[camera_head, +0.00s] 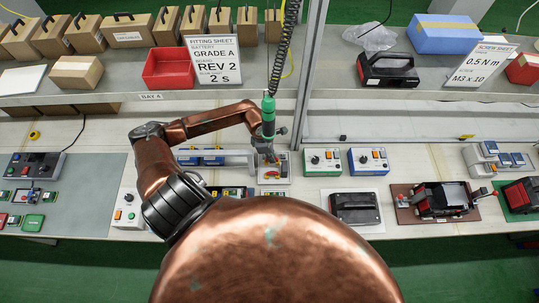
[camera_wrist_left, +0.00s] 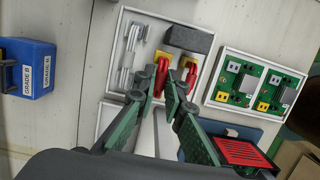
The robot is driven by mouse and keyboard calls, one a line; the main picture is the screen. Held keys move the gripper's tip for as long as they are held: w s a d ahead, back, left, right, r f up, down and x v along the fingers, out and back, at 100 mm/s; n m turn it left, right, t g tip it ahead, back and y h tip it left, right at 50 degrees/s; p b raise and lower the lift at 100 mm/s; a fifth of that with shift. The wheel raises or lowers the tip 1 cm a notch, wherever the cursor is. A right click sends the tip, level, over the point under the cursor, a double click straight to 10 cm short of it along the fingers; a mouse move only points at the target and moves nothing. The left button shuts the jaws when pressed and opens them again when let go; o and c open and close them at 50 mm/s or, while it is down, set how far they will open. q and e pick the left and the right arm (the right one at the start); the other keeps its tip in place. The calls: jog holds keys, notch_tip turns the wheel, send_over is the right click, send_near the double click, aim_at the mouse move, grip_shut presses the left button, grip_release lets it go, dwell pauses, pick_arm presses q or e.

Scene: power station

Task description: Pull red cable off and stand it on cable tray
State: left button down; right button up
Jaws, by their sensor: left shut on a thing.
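My left gripper (camera_head: 270,158) reaches down over a small light tray (camera_head: 274,182) on the bench. The tray also shows in the left wrist view (camera_wrist_left: 125,35), holding clear plastic pieces, a dark grey foam block and red cable parts with yellow pieces. In the left wrist view my left gripper (camera_wrist_left: 161,72) is shut on a red cable (camera_wrist_left: 159,82), which shows between its fingertips. Another red piece (camera_wrist_left: 191,73) shows just right of the fingers. The fingers hide part of the cable, so I cannot tell whether it touches the tray. My right gripper is not in view.
A green hanging screwdriver (camera_head: 268,114) on a coiled cord hangs close by my left wrist. Two control boxes (camera_head: 323,161) stand right of the tray.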

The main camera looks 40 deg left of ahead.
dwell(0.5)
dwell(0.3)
pick_arm(q)
jog(key=shift+b, duration=0.4)
dwell(0.5)
jog(key=shift+f+b, duration=0.15)
jog(key=shift+b, duration=0.15)
jog(key=shift+f+b, duration=0.95)
jog(key=shift+f, duration=0.2)
jog(key=shift+f, duration=0.3)
